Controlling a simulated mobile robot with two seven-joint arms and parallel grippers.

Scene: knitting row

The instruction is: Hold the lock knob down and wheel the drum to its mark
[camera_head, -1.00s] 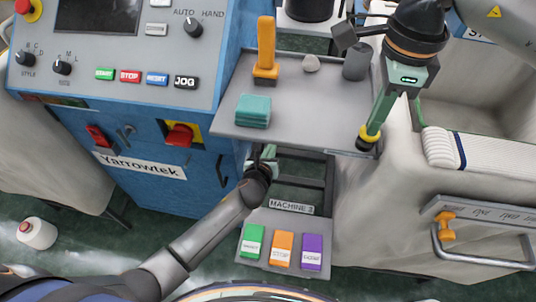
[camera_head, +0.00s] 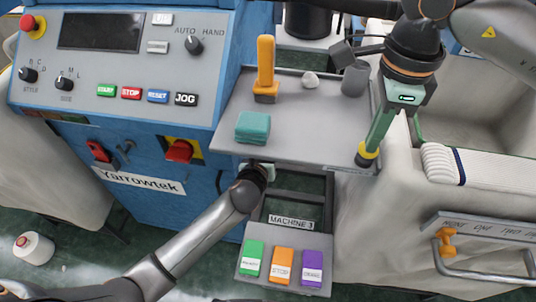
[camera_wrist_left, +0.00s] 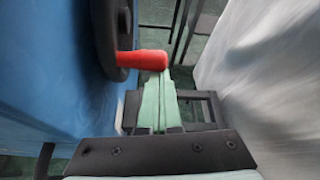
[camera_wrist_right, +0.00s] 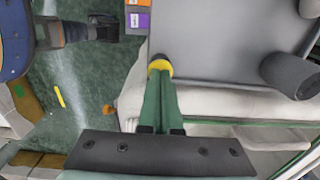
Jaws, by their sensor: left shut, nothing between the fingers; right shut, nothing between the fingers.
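A dark handwheel (camera_wrist_left: 110,35) with a red handle (camera_wrist_left: 140,60) is on the side of the blue machine in the left wrist view. My left gripper (camera_wrist_left: 163,75) is shut and empty, its tips close against the red handle; contact is unclear. In the head view that gripper (camera_head: 262,168) is mostly hidden beneath the grey tray. A black knob with a yellow collar (camera_head: 367,152) is at the tray's front right corner. My right gripper (camera_head: 372,142) is shut, its tips at this knob, also seen in the right wrist view (camera_wrist_right: 160,66). I cannot make out the drum or its mark.
The grey tray (camera_head: 300,130) holds an orange-handled tool (camera_head: 265,65), a teal block (camera_head: 253,127), a pale lump (camera_head: 310,80) and a grey cylinder (camera_head: 355,78). The blue machine (camera_head: 150,190) bounds the left.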

